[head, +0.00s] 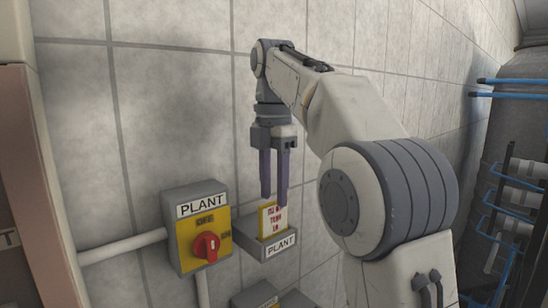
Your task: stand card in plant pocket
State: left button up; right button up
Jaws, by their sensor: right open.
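The card (271,222) is yellow-edged and white with red lettering. It stands upright in the grey wall pocket (281,245) labelled PLANT, its lower part hidden by the pocket's front. My right gripper (273,195) points down just above the card, open, its purple fingers apart. The fingertips end close to the card's top edge; whether they touch it I cannot tell. My left gripper is not in view.
A PLANT switch box (183,228) with a yellow face and red rotary knob (206,245) is on the tiled wall left of the pocket. Conduit runs from it. More grey pockets (256,296) sit below. Blue pipes and a rack (515,190) stand at right.

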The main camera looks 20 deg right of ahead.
notch_tip(320, 180, up, 5)
jog(key=p, duration=0.3)
jog(key=shift+r, duration=0.15)
jog(key=shift+r+p, duration=0.45)
jog(key=shift+p, duration=0.05)
jog(key=shift+f, duration=0.1)
jog(key=s+a+f+m, duration=0.4)
jog(key=s+f+m, duration=0.1)
jog(key=s+f, duration=0.3)
jog(key=s+a+f+m, duration=0.5)
jog(key=s+f, duration=0.2)
jog(key=f, duration=0.4)
jog(key=s+a+f+m+y, duration=0.1)
jog(key=s+a+f+m, duration=0.3)
jog(key=s+f, duration=0.4)
notch_tip(320, 180, down, 2)
jog(key=shift+s+a+m, duration=0.35)
jog(key=shift+a+m, duration=0.05)
jog(key=shift+a, duration=0.1)
